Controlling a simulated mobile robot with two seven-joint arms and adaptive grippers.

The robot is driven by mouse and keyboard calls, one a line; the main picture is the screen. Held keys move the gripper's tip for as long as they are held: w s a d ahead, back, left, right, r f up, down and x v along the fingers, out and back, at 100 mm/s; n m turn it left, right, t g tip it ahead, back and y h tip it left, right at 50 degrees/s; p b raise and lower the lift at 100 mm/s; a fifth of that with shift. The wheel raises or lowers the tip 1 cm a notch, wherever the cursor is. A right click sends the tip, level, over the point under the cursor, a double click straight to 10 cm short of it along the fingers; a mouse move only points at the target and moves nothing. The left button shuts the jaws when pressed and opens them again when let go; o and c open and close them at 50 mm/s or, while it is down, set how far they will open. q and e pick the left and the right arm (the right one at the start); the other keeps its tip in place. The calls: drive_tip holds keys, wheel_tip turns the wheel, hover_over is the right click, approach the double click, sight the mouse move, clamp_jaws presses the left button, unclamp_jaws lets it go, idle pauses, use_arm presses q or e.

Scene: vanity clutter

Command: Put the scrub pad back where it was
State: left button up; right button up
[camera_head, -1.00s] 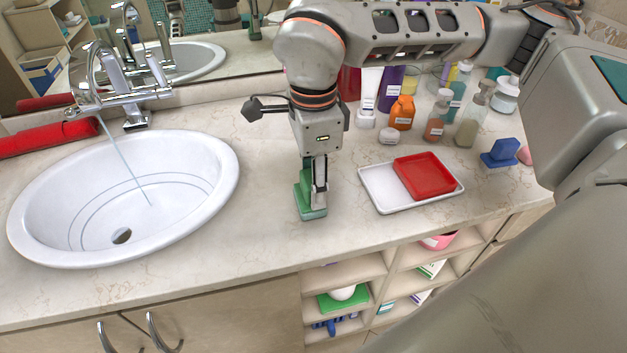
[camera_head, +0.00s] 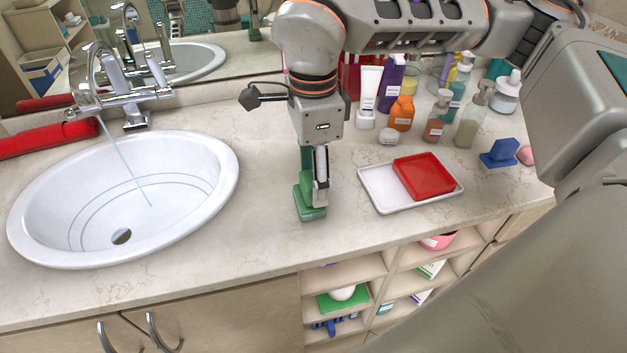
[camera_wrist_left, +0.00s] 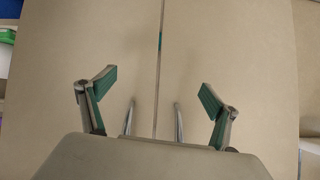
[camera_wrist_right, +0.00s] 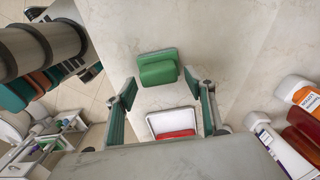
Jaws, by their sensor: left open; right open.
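The green scrub pad (camera_head: 311,212) lies on the counter between the sink and the white tray. In the right wrist view the pad (camera_wrist_right: 158,69) lies flat, just beyond my fingertips and roughly between them. My right gripper (camera_head: 317,188) points down above the pad, with its fingers partly hiding it; the right wrist view shows the jaws (camera_wrist_right: 161,86) spread and empty. My left gripper (camera_wrist_left: 157,84) is open and empty in front of the cabinet doors, and the head view does not show it.
A white tray (camera_head: 374,192) with a red dish (camera_head: 425,176) on it stands right of the pad. Bottles, including an orange one (camera_head: 401,114), stand behind. A blue pad (camera_head: 502,150) lies at the far right. The sink (camera_head: 190,230) is left, with bare counter between.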

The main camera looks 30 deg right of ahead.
wheel_tip(320, 180, up, 10)
idle(0.4)
idle(0.4)
